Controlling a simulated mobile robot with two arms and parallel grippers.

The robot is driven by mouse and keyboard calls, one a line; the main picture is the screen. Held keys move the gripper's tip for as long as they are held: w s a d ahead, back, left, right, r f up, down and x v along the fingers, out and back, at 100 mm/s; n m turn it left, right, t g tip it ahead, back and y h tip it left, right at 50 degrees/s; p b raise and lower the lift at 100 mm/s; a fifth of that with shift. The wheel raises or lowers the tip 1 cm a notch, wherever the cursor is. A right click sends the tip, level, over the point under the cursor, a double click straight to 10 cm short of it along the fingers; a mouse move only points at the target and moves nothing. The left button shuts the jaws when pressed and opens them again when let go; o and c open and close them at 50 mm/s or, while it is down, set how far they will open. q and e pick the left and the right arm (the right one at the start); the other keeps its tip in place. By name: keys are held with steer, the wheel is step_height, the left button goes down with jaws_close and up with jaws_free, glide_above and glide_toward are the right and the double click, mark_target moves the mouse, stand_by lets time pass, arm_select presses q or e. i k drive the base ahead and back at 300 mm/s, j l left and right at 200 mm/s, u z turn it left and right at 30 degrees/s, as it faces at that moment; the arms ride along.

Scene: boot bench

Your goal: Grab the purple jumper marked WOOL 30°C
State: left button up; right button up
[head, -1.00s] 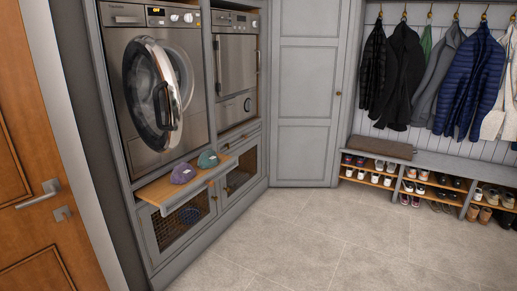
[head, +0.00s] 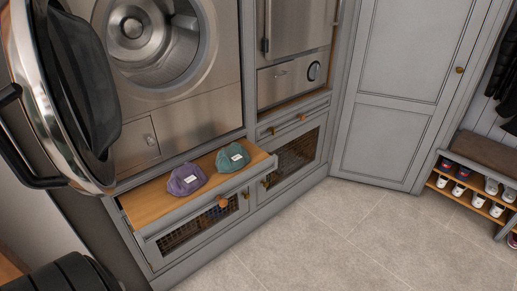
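The purple jumper (head: 186,181) is a small folded bundle with a pale label whose print is too small to read. It lies on the wooden pull-out shelf (head: 146,208) below the washing machine. A teal folded garment (head: 233,157), also with a pale label, lies beside it to the right. Neither of my grippers is in view. No gripper touches the purple jumper.
The washing machine's round door (head: 50,105) stands open at the left, close to the camera. A dark ribbed shape (head: 70,275) sits at the bottom left corner. The tiled floor (head: 340,240) in front is clear. A shoe bench (head: 480,165) stands at the right.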

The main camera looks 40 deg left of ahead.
mark_target(185, 179)
steer(key=i+u, duration=0.2)
steer(key=i, duration=0.2)
steer(key=i+l+u, duration=0.2)
steer(key=i, duration=0.2)
